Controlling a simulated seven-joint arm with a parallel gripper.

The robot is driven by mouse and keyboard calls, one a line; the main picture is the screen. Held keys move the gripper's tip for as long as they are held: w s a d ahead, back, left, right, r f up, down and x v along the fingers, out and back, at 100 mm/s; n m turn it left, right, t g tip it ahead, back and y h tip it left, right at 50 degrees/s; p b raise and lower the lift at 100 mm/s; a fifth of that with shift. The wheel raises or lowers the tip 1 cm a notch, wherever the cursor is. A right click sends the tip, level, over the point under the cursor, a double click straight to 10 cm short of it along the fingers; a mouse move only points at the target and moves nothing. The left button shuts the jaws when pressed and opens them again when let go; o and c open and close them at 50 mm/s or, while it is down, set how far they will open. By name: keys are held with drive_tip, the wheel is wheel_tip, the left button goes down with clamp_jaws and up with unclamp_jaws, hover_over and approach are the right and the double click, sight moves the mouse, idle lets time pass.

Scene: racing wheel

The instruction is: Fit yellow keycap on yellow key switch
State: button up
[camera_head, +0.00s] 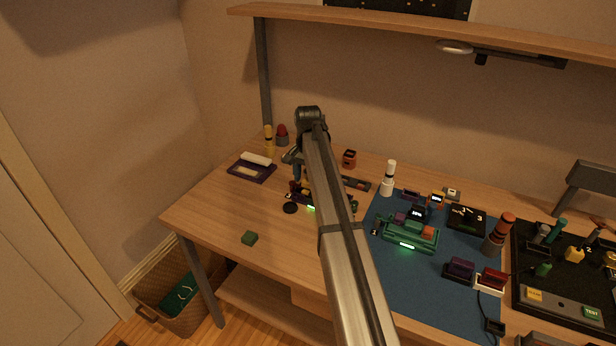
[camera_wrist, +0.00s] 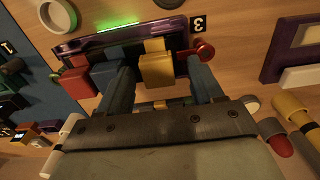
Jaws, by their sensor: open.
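In the wrist view, a yellow keycap-like block (camera_wrist: 157,69) sits between the two fingers of my open gripper (camera_wrist: 163,72), with a gap visible on the right side. It is at a dark purple key unit (camera_wrist: 120,45) marked 3, with a lit green strip. Blue (camera_wrist: 103,75) and red (camera_wrist: 76,83) keys are to its left. I cannot tell whether the yellow block is seated on its switch, and the switch is hidden. In the head view, my gripper (camera_head: 294,158) is low over this unit (camera_head: 305,197), and my arm hides part of it.
A purple tray (camera_head: 238,172) with a white roll stands at the left. A blue mat (camera_head: 400,278) carries a green key unit (camera_head: 410,234) and other items. A black tray (camera_head: 520,262) is at the far right.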

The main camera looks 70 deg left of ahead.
drive_tip(key=shift+r, duration=0.1)
wheel_tip(320, 180, up, 14)
drive_tip(key=shift+f, duration=0.2)
idle(0.3)
idle(0.5)
